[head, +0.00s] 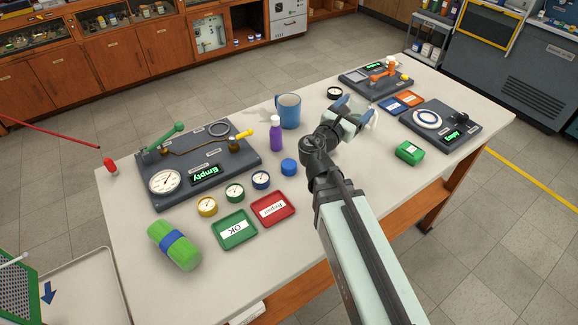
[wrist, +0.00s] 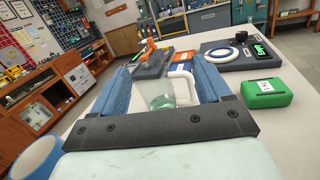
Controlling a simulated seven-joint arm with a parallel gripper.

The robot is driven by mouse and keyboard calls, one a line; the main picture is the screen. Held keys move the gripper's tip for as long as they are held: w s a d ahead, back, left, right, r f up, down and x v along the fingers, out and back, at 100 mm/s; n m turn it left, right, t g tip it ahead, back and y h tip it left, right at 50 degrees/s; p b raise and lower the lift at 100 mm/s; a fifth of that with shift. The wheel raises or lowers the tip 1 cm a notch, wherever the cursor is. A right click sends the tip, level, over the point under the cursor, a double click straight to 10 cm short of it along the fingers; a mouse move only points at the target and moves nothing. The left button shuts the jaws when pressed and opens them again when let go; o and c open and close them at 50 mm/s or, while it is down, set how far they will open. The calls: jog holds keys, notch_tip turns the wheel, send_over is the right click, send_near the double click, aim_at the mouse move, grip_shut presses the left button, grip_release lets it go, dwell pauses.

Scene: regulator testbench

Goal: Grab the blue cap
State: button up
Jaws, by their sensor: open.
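A small round blue cap (head: 289,166) sits on the white table, in front of the purple bottle (head: 275,134). I do not see the cap in the wrist view. My gripper (head: 354,106) is open, to the right of the cap and farther back, apart from it. In the wrist view, my gripper (wrist: 163,75) shows two blue fingers spread wide. A clear vessel with a white handle (wrist: 163,93) appears between or just beyond them; I cannot tell whether they touch it.
A blue mug (head: 288,111) stands behind the purple bottle. The Empty gauge board (head: 245,163), several small gauges, a red tray (head: 272,209), a green tray (head: 234,230) and a green roll (head: 174,246) lie left. A green box (head: 410,152) is right. Table around the cap's right is clear.

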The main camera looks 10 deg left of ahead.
jog(key=w+a+r+m+g+y, duration=0.1)
jog(key=a+r+m, duration=0.2)
jog(key=r, duration=0.3)
jog(key=w+a+r+m+g+y, duration=0.1)
jog(key=a+r+m+g, duration=0.15)
jog(key=r, duration=0.35)
jog(key=m+g+y, duration=0.7)
jog(key=m+g, duration=0.3)
jog(key=g, duration=0.3)
send_over(291, 164)
notch_tip(291, 164, down, 9)
jog(key=f, duration=0.6)
jog(key=shift+s+a+f, duration=0.15)
jog(key=shift+s+f, duration=0.05)
jog(key=shift+s, duration=0.15)
jog(key=shift+w+f, duration=0.15)
jog(key=shift+f, duration=1.6)
jog(key=shift+w+f, duration=0.1)
jog(key=shift+f, duration=1.65)
jog(key=shift+c, duration=0.3)
